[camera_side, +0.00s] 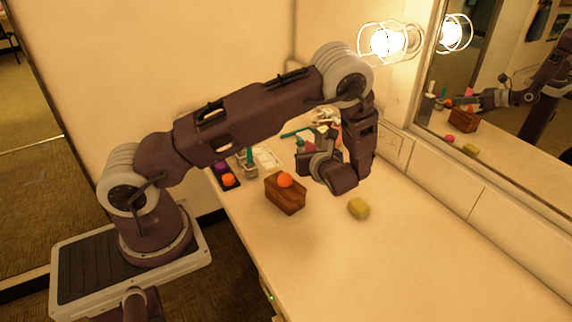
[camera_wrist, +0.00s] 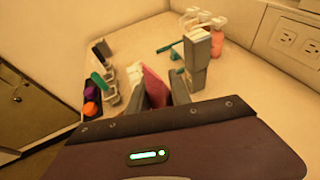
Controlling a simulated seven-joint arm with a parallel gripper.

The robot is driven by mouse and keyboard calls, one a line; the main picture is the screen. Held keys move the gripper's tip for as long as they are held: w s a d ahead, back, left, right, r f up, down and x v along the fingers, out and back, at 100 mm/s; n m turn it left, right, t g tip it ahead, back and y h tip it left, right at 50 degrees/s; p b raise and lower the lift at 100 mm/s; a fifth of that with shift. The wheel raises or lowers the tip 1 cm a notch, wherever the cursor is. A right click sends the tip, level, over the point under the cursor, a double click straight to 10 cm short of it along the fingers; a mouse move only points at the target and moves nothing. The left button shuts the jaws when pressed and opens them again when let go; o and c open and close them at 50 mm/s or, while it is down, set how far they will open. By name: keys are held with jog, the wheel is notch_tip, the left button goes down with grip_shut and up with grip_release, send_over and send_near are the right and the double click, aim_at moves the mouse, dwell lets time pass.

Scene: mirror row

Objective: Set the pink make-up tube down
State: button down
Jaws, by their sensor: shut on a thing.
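The pink make-up tube (camera_wrist: 153,86) stands between the grey fingers of my gripper (camera_wrist: 160,82) in the wrist view. My gripper is shut on it. In the side view my gripper (camera_side: 310,152) hangs over the far part of the counter (camera_side: 400,260), behind the wooden box. Only a small pink part of the tube (camera_side: 309,146) shows there. The tube's lower end is hidden, so I cannot tell whether it touches the counter.
A wooden box (camera_side: 285,198) with an orange ball (camera_side: 285,180) and a yellow-green sponge (camera_side: 358,208) stand nearer. A dark tray (camera_wrist: 92,109) and bottles (camera_wrist: 217,40) are around. A mirror (camera_side: 500,90) borders the right. The near counter is clear.

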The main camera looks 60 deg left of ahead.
jog(key=w+a+r+n+g, duration=0.1)
jog(key=a+r, duration=0.1)
jog(key=a, duration=0.3)
jog(key=w+a+r, duration=0.2)
jog(key=a, duration=0.4)
notch_tip(320, 180, up, 3)
send_over(282, 155)
jog(key=shift+n+g, duration=0.3)
jog(key=shift+g, duration=0.1)
notch_tip(282, 155, down, 18)
jog(key=shift+r, duration=0.15)
jog(key=c, duration=1.2)
grip_release()
